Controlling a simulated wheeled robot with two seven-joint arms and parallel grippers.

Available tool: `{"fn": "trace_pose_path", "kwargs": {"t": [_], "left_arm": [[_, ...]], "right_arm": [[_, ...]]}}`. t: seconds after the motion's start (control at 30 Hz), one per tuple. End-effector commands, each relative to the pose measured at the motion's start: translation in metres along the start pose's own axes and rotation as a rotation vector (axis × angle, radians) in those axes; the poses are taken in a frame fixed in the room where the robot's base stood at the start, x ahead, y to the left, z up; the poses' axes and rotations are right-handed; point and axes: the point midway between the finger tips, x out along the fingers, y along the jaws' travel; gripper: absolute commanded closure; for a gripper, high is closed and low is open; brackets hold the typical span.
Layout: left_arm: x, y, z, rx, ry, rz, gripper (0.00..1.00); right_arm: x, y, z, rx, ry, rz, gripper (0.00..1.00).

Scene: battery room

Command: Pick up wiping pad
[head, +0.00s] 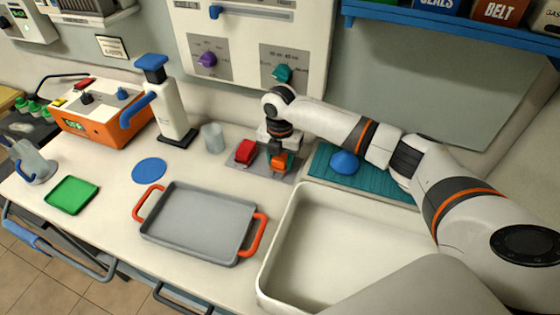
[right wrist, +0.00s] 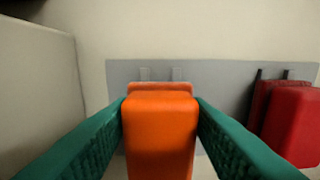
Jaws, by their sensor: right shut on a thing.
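An orange block-shaped wiping pad (head: 281,161) is at the grey holder plate on the counter, left of the sink. In the right wrist view the orange pad (right wrist: 160,135) sits between the two teal fingers of my right gripper (right wrist: 160,120), which touch its sides. In the head view my right gripper (head: 279,152) points down over the pad, and its fingers are mostly hidden. I cannot tell whether the pad is clear of the plate. A red block (head: 246,151) stands beside it on the same plate (right wrist: 225,85). My left gripper is not in view.
A white sink basin (head: 281,239) lies in front, right of a grey tray (head: 200,221) with orange handles. A clear cup (head: 212,137) stands left of the plate. A blue cone-shaped thing (head: 344,161) sits on a teal mat (head: 320,166). A wall panel (head: 245,40) rises behind.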

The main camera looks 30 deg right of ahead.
Motion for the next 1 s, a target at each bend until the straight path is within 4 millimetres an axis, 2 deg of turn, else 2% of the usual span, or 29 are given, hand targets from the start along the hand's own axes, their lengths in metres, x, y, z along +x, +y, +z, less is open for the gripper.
{"fn": "trace_pose_path", "kwargs": {"t": [0.17, 0.5, 0.7, 0.8, 1.0], "left_arm": [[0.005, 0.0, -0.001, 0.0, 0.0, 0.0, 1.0], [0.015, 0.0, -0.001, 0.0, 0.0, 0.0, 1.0], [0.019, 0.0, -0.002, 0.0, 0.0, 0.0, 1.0], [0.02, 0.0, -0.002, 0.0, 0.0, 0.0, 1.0], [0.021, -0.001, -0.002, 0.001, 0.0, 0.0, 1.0]], "right_arm": [[-0.028, -0.001, -0.001, 0.0, 0.002, -0.005, 0.8], [-0.104, -0.001, -0.001, 0.0, 0.003, -0.006, 0.8], [-0.142, -0.001, 0.0, 0.0, 0.002, -0.005, 0.8], [-0.155, -0.001, 0.0, 0.0, 0.001, -0.004, 0.8], [-0.169, -0.001, 0.0, 0.0, 0.0, -0.002, 0.8]]}}
